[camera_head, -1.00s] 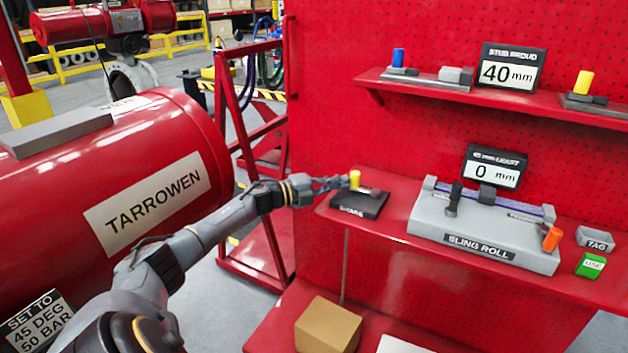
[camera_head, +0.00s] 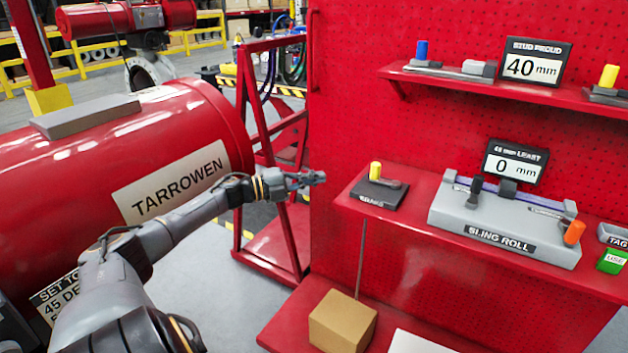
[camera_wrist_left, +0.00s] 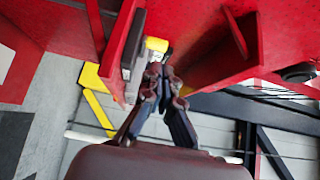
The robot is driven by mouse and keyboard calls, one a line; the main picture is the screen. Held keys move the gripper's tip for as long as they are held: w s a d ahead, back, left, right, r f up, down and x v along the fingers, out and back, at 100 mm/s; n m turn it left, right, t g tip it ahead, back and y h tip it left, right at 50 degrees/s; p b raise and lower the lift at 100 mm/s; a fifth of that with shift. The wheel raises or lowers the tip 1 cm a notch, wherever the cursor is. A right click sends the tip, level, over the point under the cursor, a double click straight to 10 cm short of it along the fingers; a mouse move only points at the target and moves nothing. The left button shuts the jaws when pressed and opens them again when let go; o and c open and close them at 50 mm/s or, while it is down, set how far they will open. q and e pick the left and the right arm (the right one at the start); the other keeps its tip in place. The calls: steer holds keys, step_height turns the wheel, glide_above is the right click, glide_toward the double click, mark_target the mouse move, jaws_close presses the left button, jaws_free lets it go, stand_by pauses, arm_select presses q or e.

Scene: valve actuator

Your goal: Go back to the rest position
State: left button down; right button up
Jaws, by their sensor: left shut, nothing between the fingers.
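My left arm (camera_head: 150,240) reaches in from the lower left in the head view. Its left gripper (camera_head: 318,177) is shut and empty, in the air to the left of the red bench shelf. It touches nothing that I can see. In the left wrist view the gripper's fingers (camera_wrist_left: 165,75) come together at their tips with nothing between them. A dark block with a yellow peg (camera_head: 376,171) stands on the shelf, to the right of the gripper and apart from it. My right gripper is not in view.
The red tank labelled TARROWEN (camera_head: 60,170) lies at the left, beside my arm. A red frame (camera_head: 275,130) stands behind the gripper. The red shelf (camera_head: 415,200) carries a grey sling roll stand (camera_head: 500,235). A cardboard box (camera_head: 342,322) sits lower down. Grey floor (camera_head: 225,262) is clear between tank and bench.

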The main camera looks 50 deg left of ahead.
arm_select(q)
steer(key=shift+s, duration=0.15)
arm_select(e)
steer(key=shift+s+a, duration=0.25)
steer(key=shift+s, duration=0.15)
arm_select(q)
steer(key=shift+f, duration=0.1)
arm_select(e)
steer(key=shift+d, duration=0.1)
